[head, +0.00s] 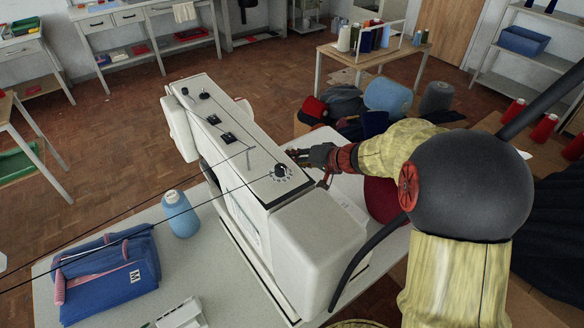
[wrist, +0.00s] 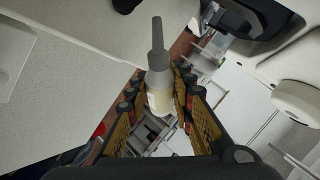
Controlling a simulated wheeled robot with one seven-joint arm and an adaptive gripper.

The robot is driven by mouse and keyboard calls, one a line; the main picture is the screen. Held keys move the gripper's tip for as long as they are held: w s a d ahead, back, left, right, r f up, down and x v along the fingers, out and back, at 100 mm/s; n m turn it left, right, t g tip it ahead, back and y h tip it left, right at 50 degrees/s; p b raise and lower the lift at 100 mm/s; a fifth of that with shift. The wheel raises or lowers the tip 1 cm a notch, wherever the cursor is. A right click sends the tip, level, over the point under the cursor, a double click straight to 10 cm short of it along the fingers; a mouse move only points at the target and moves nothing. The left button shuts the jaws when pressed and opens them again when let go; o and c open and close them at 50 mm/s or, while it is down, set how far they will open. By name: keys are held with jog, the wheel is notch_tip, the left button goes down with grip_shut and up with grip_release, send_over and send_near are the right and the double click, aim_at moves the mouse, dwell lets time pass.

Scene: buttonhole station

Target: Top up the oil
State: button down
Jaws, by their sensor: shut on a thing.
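A white sewing machine (head: 315,250) stands on the grey table (head: 215,285), with a black dial (head: 281,172) and small dark fittings on its top. My gripper (head: 303,156) is just beyond the machine's top, near the dial. In the wrist view my gripper (wrist: 160,96) is shut on a small pale oil bottle (wrist: 158,101) with a long grey nozzle (wrist: 157,48). The nozzle points away from the wrist, toward the top of that picture. The bottle cannot be made out in the head view. Whether the nozzle touches anything cannot be told.
Dark thread lines (head: 140,204) cross above the table to the machine. Thread cones (head: 387,97) and dark cloth lie behind. The wrist view shows a pale speckled surface (wrist: 60,95) at left.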

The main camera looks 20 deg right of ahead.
jog(key=shift+t+b, duration=0.4)
jog(key=shift+b, duration=1.4)
jog(key=shift+s+a+r+n+t, duration=0.1)
jog(key=shift+s+r+n+t, duration=0.15)
jog(key=shift+r+n+t, duration=0.45)
jog(key=shift+f, duration=0.1)
dwell(0.9)
jog(key=r+p, duration=0.1)
jog(key=p, duration=0.1)
jog(key=shift+p, duration=0.4)
jog(key=r+m+g+p, duration=0.1)
jog(key=p, duration=0.5)
jog(key=m+g+p, duration=0.1)
jog(key=g+p, duration=0.1)
jog(key=p, duration=0.4)
jog(key=shift+r, duration=0.4)
notch_tip(320, 180, up, 2)
jog(key=m+g+y+p, duration=0.1)
jog(key=g+p, duration=0.3)
jog(key=p, duration=1.1)
jog(key=shift+r+m, duration=0.15)
jog(key=shift+m, duration=0.35)
jog(key=shift+g+y+p, duration=0.3)
jog(key=shift+y+p, duration=0.1)
jog(key=shift+p, duration=0.3)
